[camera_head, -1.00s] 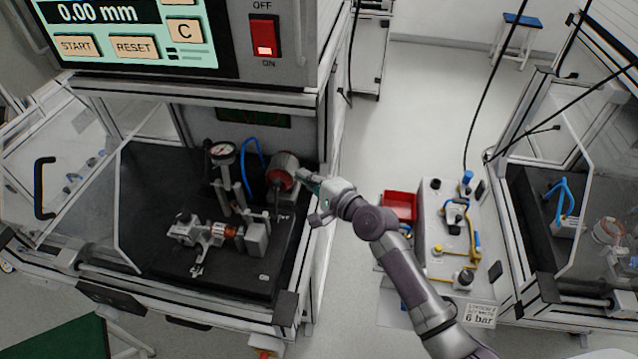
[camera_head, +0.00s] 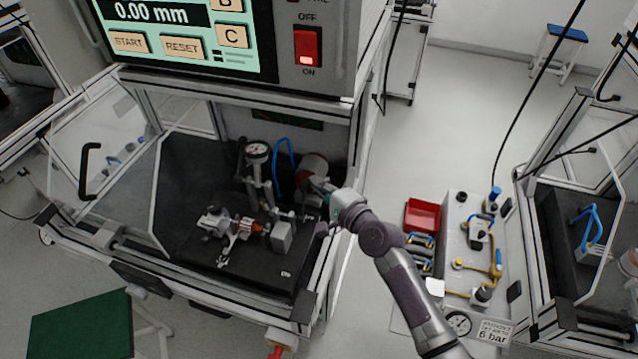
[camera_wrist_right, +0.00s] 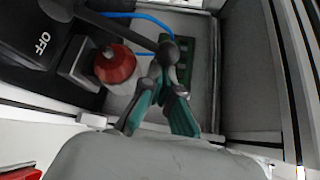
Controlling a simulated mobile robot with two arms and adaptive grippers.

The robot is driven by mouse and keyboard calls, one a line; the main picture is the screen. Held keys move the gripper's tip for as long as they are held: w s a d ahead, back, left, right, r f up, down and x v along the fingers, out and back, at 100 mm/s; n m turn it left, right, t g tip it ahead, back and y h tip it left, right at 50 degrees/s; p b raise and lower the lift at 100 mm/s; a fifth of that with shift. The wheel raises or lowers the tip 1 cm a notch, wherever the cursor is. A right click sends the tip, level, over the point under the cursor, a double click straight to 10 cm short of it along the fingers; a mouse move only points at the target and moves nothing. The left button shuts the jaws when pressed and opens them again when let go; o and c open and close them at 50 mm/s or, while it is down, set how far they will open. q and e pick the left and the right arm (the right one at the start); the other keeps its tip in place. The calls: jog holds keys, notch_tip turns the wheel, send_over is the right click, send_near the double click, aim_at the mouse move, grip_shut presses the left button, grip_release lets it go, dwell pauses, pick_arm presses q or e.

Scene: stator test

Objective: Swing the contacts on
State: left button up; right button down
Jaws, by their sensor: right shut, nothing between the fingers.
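My right gripper (camera_head: 316,184) reaches into the test cabinet from its right side, its tips close to a grey-and-red round part (camera_head: 314,168). In the right wrist view its green-padded fingers (camera_wrist_right: 166,72) are shut and empty. Their tips are at a black lever with a ball end (camera_wrist_right: 168,48); I cannot tell whether they touch. Left of them are a red cylindrical part (camera_wrist_right: 115,64) and a black block marked OFF (camera_wrist_right: 38,42). The stator fixture (camera_head: 235,226), with a copper-coloured part, lies on the black base plate. I cannot make out the contacts themselves. My left gripper is out of view.
A dial gauge (camera_head: 257,150) and a blue hose (camera_head: 284,150) stand beside my gripper. The cabinet frame edges it on the right. Above is a display panel (camera_head: 185,30) with a red switch (camera_head: 307,46). A red bin (camera_head: 423,214) stands right of the cabinet.

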jog(key=s+a+n+t+y+b, duration=0.2)
jog(key=s+n+y+b, duration=0.6)
jog(key=b, duration=1.5)
jog(key=shift+s+a+n+t, duration=0.4)
jog(key=shift+s+a+n, duration=0.55)
jog(key=shift+n, duration=1.85)
jog(key=shift+s+d, duration=0.2)
jog(key=shift+d, duration=0.05)
